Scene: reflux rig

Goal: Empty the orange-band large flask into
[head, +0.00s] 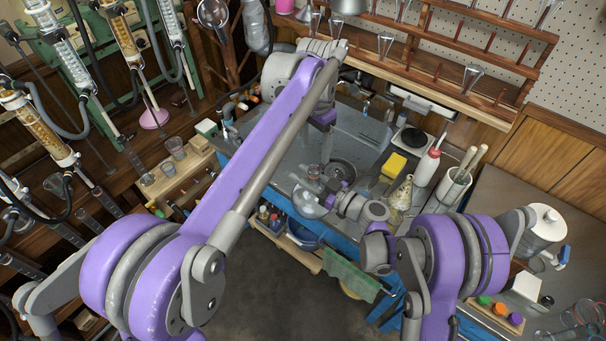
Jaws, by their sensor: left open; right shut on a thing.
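My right gripper (328,198) is at the front edge of the sink bench, shut on a clear round glass flask (306,205). The flask looks tilted; an orange band on it is too small to make out, and I cannot tell what is in it. My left arm reaches across the bench and bends down over the sink. A conical flask (401,194) with a yellowish tint stands upright to the right of my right gripper.
The sink bench (357,128) has a round drain basin (341,170). To its right are a yellow sponge (394,166), a red-capped white bottle (427,166) and a white pot of rods (455,186). A green cloth (350,275) hangs in front. Glass columns crowd the left wall.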

